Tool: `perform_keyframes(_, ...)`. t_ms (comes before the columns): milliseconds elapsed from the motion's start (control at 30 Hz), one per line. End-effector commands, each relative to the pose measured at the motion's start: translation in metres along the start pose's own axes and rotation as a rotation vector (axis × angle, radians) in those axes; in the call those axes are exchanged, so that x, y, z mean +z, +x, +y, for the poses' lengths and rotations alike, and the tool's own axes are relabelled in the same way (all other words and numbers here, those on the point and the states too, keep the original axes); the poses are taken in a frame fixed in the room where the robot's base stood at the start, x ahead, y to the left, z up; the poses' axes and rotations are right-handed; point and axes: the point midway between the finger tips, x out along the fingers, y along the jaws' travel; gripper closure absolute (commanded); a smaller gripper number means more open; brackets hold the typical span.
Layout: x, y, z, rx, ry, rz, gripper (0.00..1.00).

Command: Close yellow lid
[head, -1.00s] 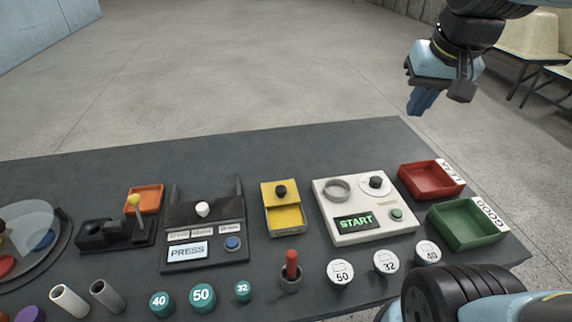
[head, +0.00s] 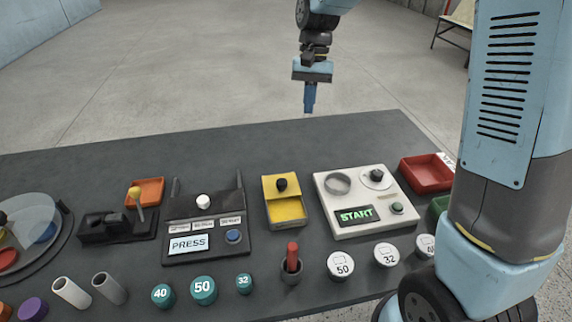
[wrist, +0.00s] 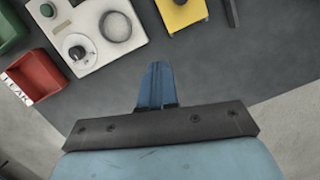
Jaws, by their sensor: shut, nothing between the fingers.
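The yellow box (head: 286,215) sits on the dark table. Its yellow lid (head: 270,184) with a black knob (head: 281,186) lies over the far part, and the near part shows an uncovered yellow hollow. In the wrist view the far end of the yellow box (wrist: 182,12) shows at the top edge, cut off by the frame. My gripper (head: 309,108) has blue fingers pointing down, shut and empty. It is in the air near the table's far edge, beyond the box and slightly to its right. The fingers also show in the wrist view (wrist: 157,75), apart from the box.
A white START panel (head: 365,200) stands right of the box, and a black PRESS station (head: 207,250) stands left. A red tray (head: 425,173) is at the right. A cup with a red peg (head: 292,262) and several round weights stand in front. The table's far strip is clear.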

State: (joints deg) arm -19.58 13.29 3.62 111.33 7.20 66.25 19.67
Motion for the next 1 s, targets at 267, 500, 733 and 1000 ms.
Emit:
perform_keyframes(267, -0.030, 0.052, -0.048, 0.034, 0.009, -0.126, 1.00)
perform_keyframes(500, -0.035, 0.070, -0.061, 0.045, 0.014, -0.159, 1.00)
perform_keyframes(733, -0.031, 0.097, -0.059, 0.046, 0.015, -0.162, 1.00)
perform_keyframes(1000, -0.023, 0.144, -0.057, 0.045, 0.015, -0.162, 1.00)
